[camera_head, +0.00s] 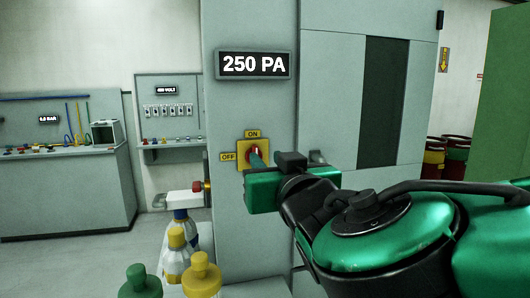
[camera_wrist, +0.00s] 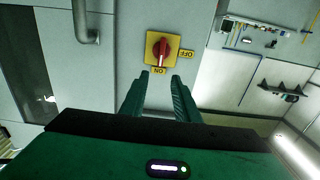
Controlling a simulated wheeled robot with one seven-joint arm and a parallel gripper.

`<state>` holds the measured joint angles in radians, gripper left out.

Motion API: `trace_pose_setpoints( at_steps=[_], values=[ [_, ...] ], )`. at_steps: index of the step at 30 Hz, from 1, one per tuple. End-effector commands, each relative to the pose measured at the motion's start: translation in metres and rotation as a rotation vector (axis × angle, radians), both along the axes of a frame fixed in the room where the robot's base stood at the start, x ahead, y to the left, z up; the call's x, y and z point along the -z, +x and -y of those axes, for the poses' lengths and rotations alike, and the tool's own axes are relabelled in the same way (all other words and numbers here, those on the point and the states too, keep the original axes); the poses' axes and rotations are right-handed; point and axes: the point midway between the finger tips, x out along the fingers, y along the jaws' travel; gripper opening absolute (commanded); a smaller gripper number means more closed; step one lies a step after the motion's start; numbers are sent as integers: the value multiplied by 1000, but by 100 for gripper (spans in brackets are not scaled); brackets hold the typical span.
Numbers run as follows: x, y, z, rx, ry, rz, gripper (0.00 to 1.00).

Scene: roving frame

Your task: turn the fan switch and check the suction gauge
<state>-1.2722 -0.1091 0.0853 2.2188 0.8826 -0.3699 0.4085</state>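The fan switch (camera_head: 243,153) is a yellow square plate on a grey cabinet, with an ON label above it and an OFF label to its left. Its red knob (camera_wrist: 164,50) shows clearly in the wrist view, where the picture is turned over. The knob's bar lies roughly in line with the ON label (camera_wrist: 159,71). The suction gauge (camera_head: 254,65) above the switch reads 250 PA. My gripper (camera_wrist: 160,76) is open and empty, its two green fingers pointing at the switch, with the tips apart from the knob. In the head view my gripper (camera_head: 258,160) partly covers the knob.
Bottles with yellow and green caps (camera_head: 201,272) stand low in front of the cabinet. A workbench (camera_head: 65,190) with a 6.0 BAR display is at left, and a 400 VOLT panel (camera_head: 168,107) hangs beside it. Drums (camera_head: 455,157) and a green panel (camera_head: 503,95) are at right.

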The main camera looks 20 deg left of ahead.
Motion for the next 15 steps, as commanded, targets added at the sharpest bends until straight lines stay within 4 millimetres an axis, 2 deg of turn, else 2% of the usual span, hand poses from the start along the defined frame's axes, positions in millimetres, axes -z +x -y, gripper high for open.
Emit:
trace_pose_setpoints(
  at_steps=[15],
  values=[
    [0, 72, -41, 5, -1, -1, 28]
  ],
)
